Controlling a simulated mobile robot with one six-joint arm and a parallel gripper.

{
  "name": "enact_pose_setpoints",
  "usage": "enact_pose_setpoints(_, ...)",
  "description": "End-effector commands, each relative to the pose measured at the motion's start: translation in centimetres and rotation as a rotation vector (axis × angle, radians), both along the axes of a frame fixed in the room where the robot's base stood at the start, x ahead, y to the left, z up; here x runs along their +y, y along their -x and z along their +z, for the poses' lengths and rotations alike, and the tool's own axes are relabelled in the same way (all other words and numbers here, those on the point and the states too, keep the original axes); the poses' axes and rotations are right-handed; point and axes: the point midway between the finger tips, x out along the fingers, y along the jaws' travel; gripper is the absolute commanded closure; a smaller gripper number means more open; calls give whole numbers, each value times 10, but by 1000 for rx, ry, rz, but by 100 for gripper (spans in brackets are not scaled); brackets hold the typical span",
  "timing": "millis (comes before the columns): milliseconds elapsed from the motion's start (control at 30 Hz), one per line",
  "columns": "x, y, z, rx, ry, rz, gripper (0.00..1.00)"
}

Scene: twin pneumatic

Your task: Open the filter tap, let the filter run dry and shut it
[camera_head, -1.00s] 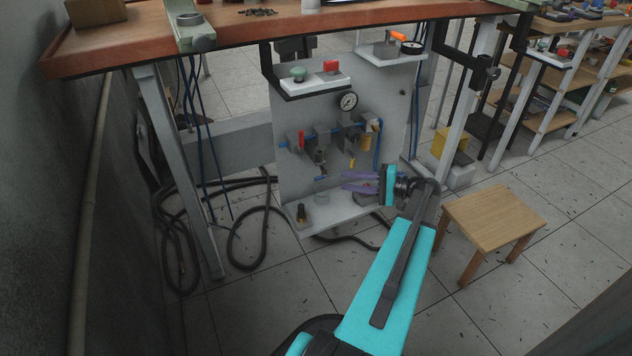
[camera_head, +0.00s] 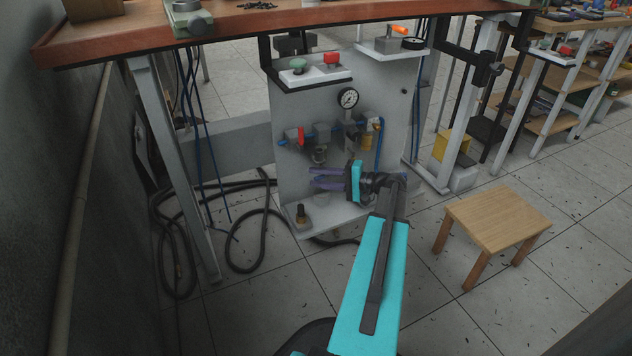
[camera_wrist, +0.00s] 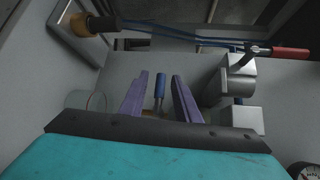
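My gripper (camera_head: 314,178) has purple fingers and is in front of the panel, just below the filter (camera_head: 320,155). I cannot tell how far the fingertips reach past the handle. The filter body also shows at the right in the wrist view (camera_wrist: 234,85).
A red lever (camera_head: 301,136) and a pressure gauge (camera_head: 348,98) sit on the panel (camera_head: 300,105) above. A black-and-yellow fitting (camera_head: 301,214) and a grey cup (camera_head: 321,199) stand on its lower shelf. A wooden stool (camera_head: 495,215) is at right. Hoses (camera_head: 240,265) lie at left.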

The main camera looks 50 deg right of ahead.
Motion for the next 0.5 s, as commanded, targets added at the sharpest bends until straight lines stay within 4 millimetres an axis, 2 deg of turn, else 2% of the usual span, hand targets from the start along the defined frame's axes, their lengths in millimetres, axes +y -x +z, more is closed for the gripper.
enact_pose_setpoints(267,0,-1,0,0,0,0,71)
enact_pose_setpoints(433,0,-1,0,0,0,0,99)
enact_pose_setpoints(500,0,-1,0,-1,0,0,100)
